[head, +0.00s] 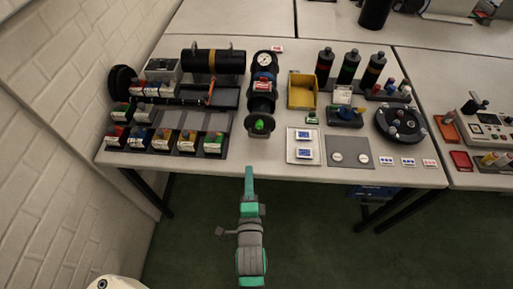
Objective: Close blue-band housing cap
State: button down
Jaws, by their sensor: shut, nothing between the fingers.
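A dark housing (262,101) lies front to back near the middle of the table. It has a blue band (264,76) with a red part beside it, a round white-faced gauge (264,58) at its far end and a green knob (259,125) at its near end. I cannot tell at this size which part is its cap or whether it is open. My gripper (249,170) is shut and empty.
A black cylinder with a yellow band (212,62) lies at the back left, beside racks of small coloured blocks (162,140). A yellow bin (302,91), several bottles (348,68) and a round black turntable (401,125) are to the right. A white tray (291,157) lies near the front edge.

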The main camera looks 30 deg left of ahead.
jog(key=w+a, duration=0.1)
jog(key=w, duration=0.3)
jog(key=w+a+h, duration=0.1)
jog(key=w, duration=0.2)
jog(key=w+a+m+g+h, duration=0.1)
jog(key=w, duration=0.3)
jog(key=shift+w, duration=0.3)
jog(key=shift+w+d+f, duration=0.1)
jog(key=shift+w+f, duration=0.05)
jog(key=shift+w, duration=0.1)
